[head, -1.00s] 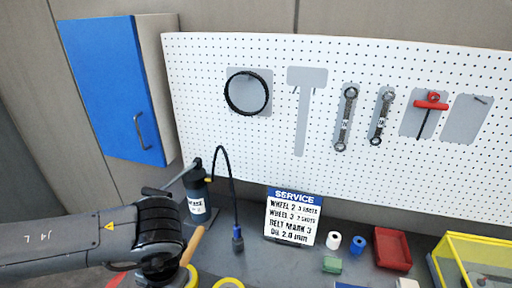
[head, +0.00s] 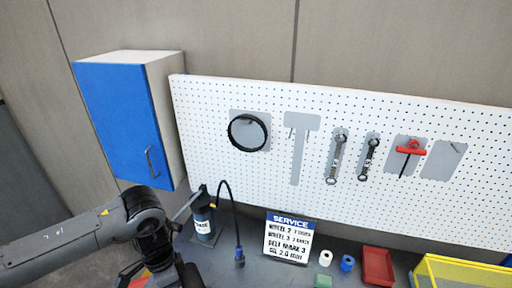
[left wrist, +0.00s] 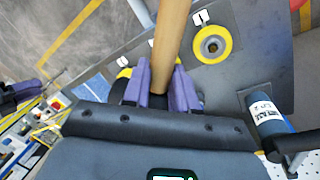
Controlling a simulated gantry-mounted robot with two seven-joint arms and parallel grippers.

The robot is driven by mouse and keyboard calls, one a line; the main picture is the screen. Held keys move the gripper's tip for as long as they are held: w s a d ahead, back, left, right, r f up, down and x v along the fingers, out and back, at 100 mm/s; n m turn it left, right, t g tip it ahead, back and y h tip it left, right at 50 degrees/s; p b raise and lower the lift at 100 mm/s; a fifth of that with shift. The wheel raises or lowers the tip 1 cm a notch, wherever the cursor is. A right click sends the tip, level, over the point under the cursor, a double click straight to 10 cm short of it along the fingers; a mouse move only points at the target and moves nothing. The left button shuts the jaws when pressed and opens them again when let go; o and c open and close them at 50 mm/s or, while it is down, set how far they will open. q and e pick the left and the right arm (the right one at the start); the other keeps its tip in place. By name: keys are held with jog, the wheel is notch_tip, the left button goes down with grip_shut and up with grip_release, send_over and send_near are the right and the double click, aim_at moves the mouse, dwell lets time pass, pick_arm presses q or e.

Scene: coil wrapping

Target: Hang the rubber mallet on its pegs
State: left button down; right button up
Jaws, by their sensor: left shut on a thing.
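My left gripper (left wrist: 158,88) is shut on the mallet's wooden handle (left wrist: 172,35), which runs up out of the left wrist view. The mallet's head does not show. In the head view my left arm comes in from the left, and its gripper and the mallet are out of sight at the bottom edge. The grey mallet-shaped outline (head: 299,152) on the pegboard is empty, with small pegs (head: 291,133) just under its wide top. My right gripper (left wrist: 26,92) seems to show at the left of the left wrist view, too small to judge its jaws.
The white pegboard (head: 400,215) also holds a black coil (head: 248,132), wrenches (head: 336,157) and a red-handled tool (head: 411,147). A blue cabinet (head: 118,120) stands left. A pump (head: 203,220) with a hose, a service sign (head: 288,238) and a red bin (head: 377,266) stand on the bench.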

pick_arm(q)
notch_tip(320, 180, up, 3)
jog(key=n+p, duration=0.2)
jog(key=n, duration=0.1)
jog(key=n+t+h+p, duration=0.1)
jog(key=n+p, duration=0.1)
jog(key=n, duration=0.2)
jog(key=shift+w+r+n, duration=0.1)
jog(key=shift+n, duration=0.2)
jog(key=n+p, duration=0.1)
jog(key=r+n+p, duration=0.1)
jog(key=n, duration=0.1)
jog(key=shift+w+a+t, duration=0.1)
jog(key=shift+t, duration=0.3)
jog(key=shift+n, duration=0.5)
